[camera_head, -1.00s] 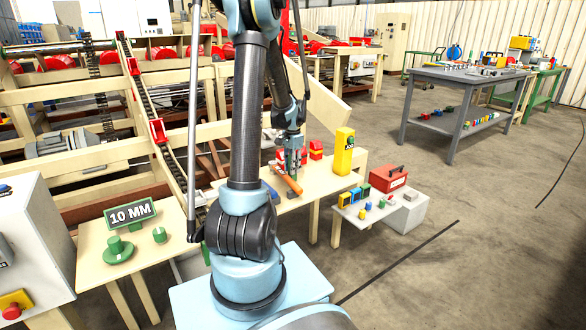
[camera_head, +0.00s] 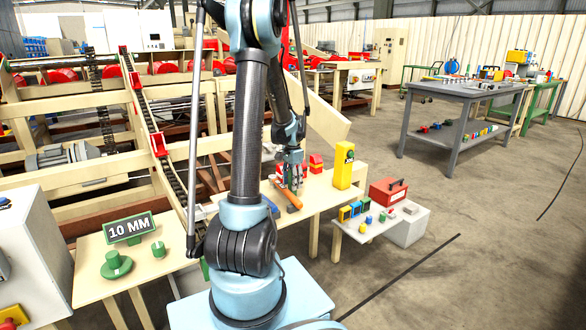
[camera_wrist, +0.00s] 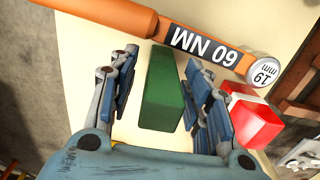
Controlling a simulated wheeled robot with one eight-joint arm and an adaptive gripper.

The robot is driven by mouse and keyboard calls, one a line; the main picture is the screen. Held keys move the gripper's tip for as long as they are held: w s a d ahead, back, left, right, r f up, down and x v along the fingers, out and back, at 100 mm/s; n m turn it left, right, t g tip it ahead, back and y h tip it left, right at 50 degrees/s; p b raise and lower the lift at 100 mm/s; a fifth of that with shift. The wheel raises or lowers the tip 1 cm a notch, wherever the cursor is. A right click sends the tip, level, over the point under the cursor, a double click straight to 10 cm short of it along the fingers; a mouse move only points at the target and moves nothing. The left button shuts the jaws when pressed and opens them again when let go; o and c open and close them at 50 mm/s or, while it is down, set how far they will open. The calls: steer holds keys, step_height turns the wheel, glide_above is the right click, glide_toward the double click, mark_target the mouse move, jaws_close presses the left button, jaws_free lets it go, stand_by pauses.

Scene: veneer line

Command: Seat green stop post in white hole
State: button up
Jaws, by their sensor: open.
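A green block-shaped piece (camera_wrist: 162,88), which looks like the green stop post, stands between my open fingers in the wrist view. My gripper (camera_wrist: 165,85) has a finger on either side of it, with a visible gap on the left; contact on the right is unclear. In the head view my gripper (camera_head: 291,170) is low over the pale bench (camera_head: 318,193), and the post is mostly hidden there. I cannot make out a white hole in either view.
An orange-handled tool (camera_wrist: 200,45) marked 60 NM lies just beyond the green piece. A red-and-white object (camera_wrist: 252,122) is close on the right. A yellow box (camera_head: 344,166) stands on the bench. A low table (camera_head: 372,232) with small coloured items is to its right.

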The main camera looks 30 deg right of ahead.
step_height(320, 180, up, 16)
steer(key=s+a+r+n, duration=0.1)
steer(key=s+a+n, duration=0.1)
steer(key=a, duration=0.5)
steer(key=s+a+r+n, duration=0.2)
steer(key=a, duration=0.5)
steer(key=s+a+f+n+t, duration=0.15)
steer(key=s+a+n, duration=0.35)
steer(key=a, duration=0.6)
steer(key=s+a+f+n, duration=0.8)
steer(key=s+a+f, duration=0.2)
steer(key=s, duration=0.3)
steer(key=shift+s+a+f+t, duration=0.15)
steer(key=shift+a+t, duration=0.2)
steer(key=shift+a, duration=0.3)
steer(key=shift+s+a+f, duration=0.15)
steer(key=shift+s+f, duration=0.15)
steer(key=shift+f, duration=0.05)
steer(key=shift+c, duration=1.4)
